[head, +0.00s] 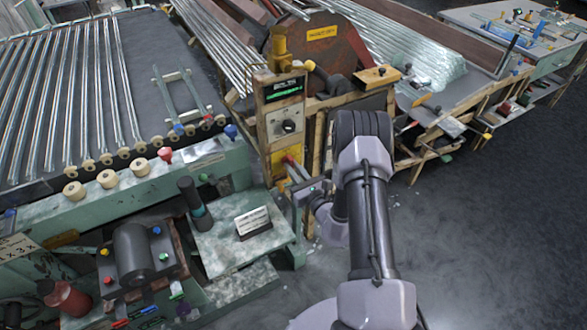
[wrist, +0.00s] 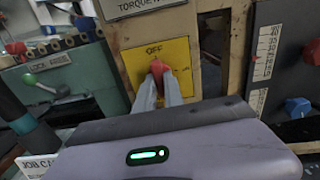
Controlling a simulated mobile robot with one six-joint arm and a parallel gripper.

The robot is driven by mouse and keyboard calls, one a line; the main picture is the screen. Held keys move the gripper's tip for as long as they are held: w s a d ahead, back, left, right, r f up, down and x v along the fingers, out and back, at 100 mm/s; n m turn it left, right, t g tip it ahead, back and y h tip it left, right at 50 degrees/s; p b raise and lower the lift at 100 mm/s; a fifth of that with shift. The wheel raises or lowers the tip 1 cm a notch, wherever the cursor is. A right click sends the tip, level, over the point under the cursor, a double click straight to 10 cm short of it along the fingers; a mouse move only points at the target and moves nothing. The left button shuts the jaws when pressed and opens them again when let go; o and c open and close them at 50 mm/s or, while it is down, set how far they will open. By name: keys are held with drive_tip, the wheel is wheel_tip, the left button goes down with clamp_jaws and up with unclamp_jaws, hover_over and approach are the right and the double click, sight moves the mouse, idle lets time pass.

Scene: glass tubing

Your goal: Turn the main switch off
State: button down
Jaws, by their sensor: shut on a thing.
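The main switch shows in the wrist view as a red handle (wrist: 158,68) on a yellow plate (wrist: 184,60) marked "OFF" at its top. My gripper (wrist: 159,76) has its two grey fingers closed on the red handle, which stands roughly upright under the "OFF" mark. The lower part of the plate and of the handle is hidden by my fingers and wrist. In the head view the yellow plate (head: 278,162) is low on a wooden post, and my gripper (head: 293,180) reaches it from the right; the contact is small there.
Above the plate is a panel with a black dial (head: 289,126) and a green display (head: 284,90). A scale with a blue knob (wrist: 298,107) stands close at right in the wrist view. A green-handled lever (wrist: 45,85) is at left. A bench with a card (head: 253,222) lies below.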

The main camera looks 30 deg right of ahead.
drive_tip(key=c, duration=1.4)
unclamp_jaws()
drive_tip(key=shift+c, duration=0.2)
drive_tip(key=shift+s, duration=0.1)
drive_tip(key=s+p, duration=0.3)
drive_tip(key=s, duration=1.4)
drive_tip(key=shift+s+d, duration=0.15)
drive_tip(key=shift+d, duration=0.15)
